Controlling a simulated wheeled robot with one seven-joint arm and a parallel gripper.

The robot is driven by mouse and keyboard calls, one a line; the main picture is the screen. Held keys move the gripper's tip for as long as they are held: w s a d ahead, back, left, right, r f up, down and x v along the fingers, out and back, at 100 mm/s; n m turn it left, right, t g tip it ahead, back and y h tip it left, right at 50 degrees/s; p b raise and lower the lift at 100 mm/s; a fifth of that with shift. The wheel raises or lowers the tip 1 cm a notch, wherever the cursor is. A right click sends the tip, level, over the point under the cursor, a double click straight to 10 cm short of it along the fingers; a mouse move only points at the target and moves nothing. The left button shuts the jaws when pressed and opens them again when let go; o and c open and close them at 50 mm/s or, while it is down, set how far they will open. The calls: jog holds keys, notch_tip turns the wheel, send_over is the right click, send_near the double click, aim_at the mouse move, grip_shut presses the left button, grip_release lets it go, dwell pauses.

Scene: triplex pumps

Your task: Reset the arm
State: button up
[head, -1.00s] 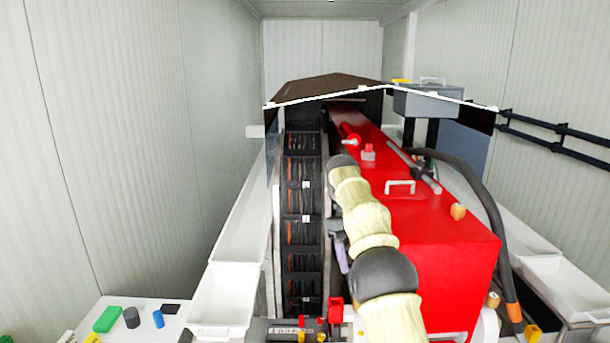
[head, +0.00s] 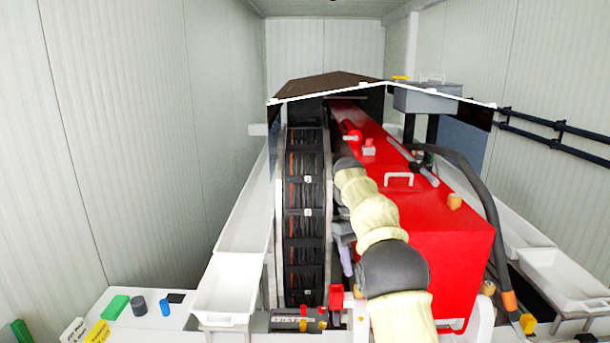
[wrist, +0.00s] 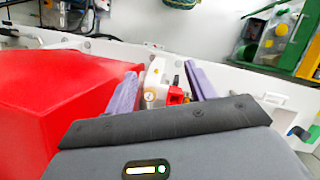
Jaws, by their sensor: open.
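My arm, in cream sleeves with dark grey joints, reaches forward from the bottom of the head view along the left side of the red pump housing (head: 450,255). My gripper (wrist: 160,80) shows in the wrist view as two purple fingers spread apart, with nothing held between them. Behind the gap are a small red block (wrist: 176,95) and a white fitting with a round gauge-like face (wrist: 150,97); I cannot tell how far off they are. In the head view the gripper is mostly hidden by my arm, with only a purple sliver beside it.
A tall black rack (head: 305,220) stands left of my arm. White trays (head: 225,290) line the left, and more trays (head: 550,275) lie on the right. A black hose (head: 485,195) arches over the housing's right side. Green, blue and yellow blocks lie on the left table (head: 180,315).

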jog(key=s+d+f+m+t+y+b, duration=0.1)
jog(key=s+f+b, duration=0.4)
jog(key=s+f, duration=0.6)
jog(key=s+d+f+m+t+b, duration=0.1)
jog(key=s+f+m+t+b, duration=0.2)
jog(key=s+f, duration=0.9)
jog(key=s+t+b, duration=0.2)
jog(key=s, duration=0.2)
jog(key=shift+s+d+m+y, duration=0.2)
jog(key=shift+m+y, duration=0.1)
jog(key=shift+y, duration=0.1)
